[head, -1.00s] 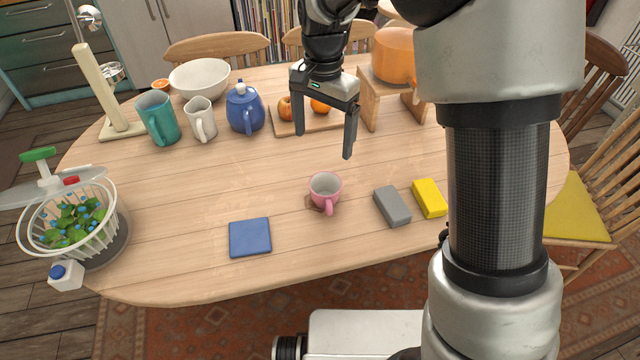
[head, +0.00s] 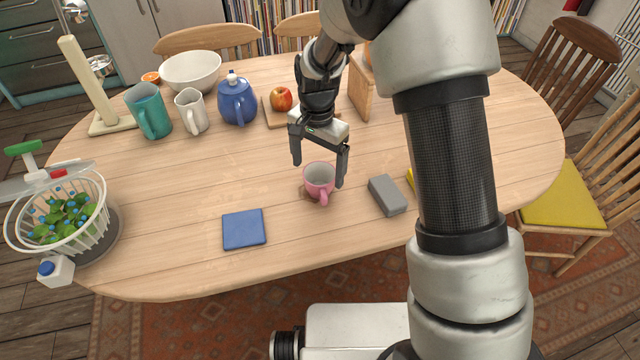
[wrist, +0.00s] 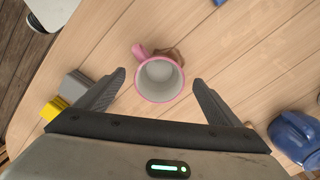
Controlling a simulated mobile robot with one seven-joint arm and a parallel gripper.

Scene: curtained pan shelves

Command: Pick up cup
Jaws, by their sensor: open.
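The pink cup (head: 319,180) stands upright on the wooden table, its handle toward the front edge. Its inside is pale and looks empty. A brown patch shows on the table beside it. My gripper (head: 318,172) is open, pointing down just behind and above the cup. In the wrist view the cup (wrist: 159,79) lies ahead of and between the two spread fingers of my gripper (wrist: 159,82), touching neither as far as I can see. The handle points to the upper left there.
A grey block (head: 388,195) lies right of the cup and a blue square (head: 243,229) lies front left. A blue teapot (head: 238,101), white jug (head: 191,111) and teal pitcher (head: 149,111) stand back left. A salad spinner basket (head: 62,215) is far left. My arm hides much of the right side.

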